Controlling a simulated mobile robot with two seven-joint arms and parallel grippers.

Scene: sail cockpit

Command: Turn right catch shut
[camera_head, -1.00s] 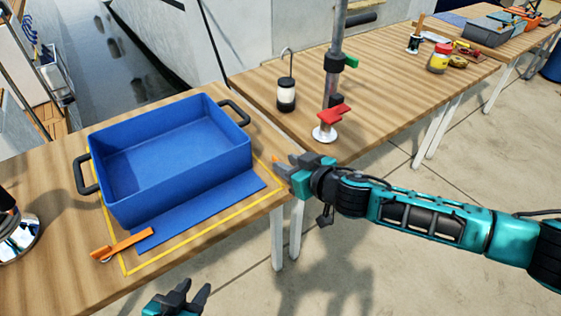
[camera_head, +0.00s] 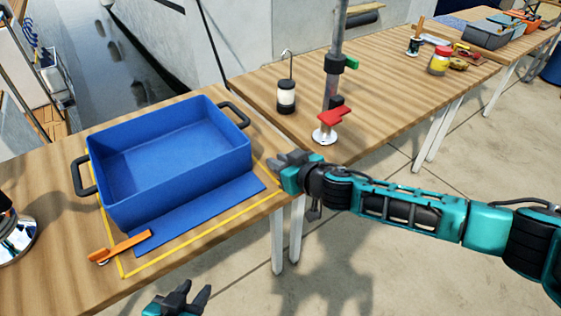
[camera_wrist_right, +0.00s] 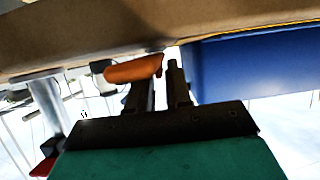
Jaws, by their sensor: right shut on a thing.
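The right catch, an orange lever (camera_wrist_right: 133,69), shows in the right wrist view at the fingertips, lying sideways under the table edge. In the head view it is hidden behind my right gripper (camera_head: 283,160). This gripper is at the right front corner of the blue tub (camera_head: 180,185) and is shut on the catch; the exact contact is dark and partly covered. The other orange catch (camera_head: 122,246) lies at the tub's front left, over the yellow outline. My left gripper (camera_head: 190,297) is open and empty at the bottom edge, in front of the table.
A blue flap (camera_head: 200,212) lies before the tub inside the yellow outline. Black handles stick out at both tub ends. The floor in front is clear.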

